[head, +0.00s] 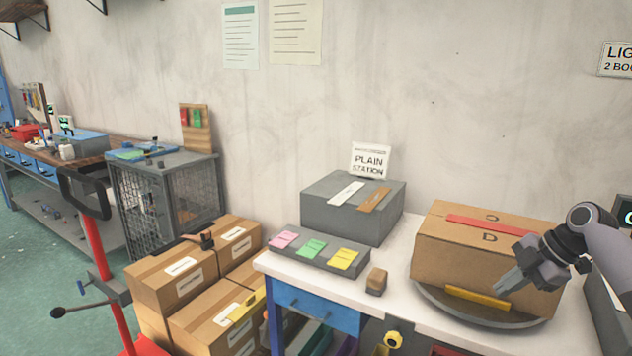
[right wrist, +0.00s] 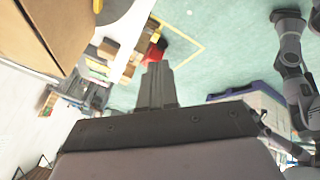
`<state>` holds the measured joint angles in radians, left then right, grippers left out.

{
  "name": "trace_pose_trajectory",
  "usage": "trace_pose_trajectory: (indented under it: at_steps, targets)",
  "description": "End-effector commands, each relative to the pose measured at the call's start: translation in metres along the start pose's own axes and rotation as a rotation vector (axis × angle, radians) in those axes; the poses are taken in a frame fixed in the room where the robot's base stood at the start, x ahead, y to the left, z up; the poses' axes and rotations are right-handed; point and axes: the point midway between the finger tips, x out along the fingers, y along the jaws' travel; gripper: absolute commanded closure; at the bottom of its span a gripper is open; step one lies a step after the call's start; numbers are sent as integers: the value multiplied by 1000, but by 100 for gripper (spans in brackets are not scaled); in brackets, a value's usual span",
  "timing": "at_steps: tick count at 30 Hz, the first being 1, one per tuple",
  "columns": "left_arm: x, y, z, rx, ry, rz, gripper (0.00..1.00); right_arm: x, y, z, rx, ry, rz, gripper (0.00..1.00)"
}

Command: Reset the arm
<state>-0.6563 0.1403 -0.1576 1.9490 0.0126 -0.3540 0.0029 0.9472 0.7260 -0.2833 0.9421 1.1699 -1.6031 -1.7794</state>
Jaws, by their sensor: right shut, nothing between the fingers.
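My right gripper (head: 506,284) comes in from the right in the head view. It is shut and empty, in front of the right part of a cardboard box (head: 455,247). I cannot tell whether it touches the box. The shut fingers also show in the right wrist view (right wrist: 157,75), pointing up the picture over the green floor. The box has a red strip on top and stands on a round grey turntable (head: 470,311), with a yellow strip at its front lower edge. My left gripper is not in view.
The white table (head: 400,283) also holds a grey box (head: 353,207) with a "PLAIN STATION" sign, a tray of coloured cards (head: 320,250) and a small brown block (head: 376,281). Stacked cartons (head: 188,295) and a red-posted jack (head: 100,260) stand at left.

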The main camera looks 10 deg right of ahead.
Motion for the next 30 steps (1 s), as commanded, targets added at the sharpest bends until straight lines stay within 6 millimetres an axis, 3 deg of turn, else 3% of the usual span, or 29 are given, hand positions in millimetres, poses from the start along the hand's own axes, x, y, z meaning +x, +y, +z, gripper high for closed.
trace_pose_trajectory:
  at_steps: [1, 9, 15, 22, 30]
  targets:
    - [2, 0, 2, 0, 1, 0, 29, 26, -11, 2, 34, -25, -11, 100]
    - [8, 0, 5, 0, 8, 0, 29, 151, -73, 2, 252, -160, 32, 100]
    - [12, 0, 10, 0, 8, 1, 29, 225, -135, -13, 416, -194, 122, 100]
    - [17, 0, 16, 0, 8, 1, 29, 278, -212, -45, 623, -153, 254, 100]
    - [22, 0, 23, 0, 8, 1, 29, 294, -294, -92, 897, -24, 418, 100]
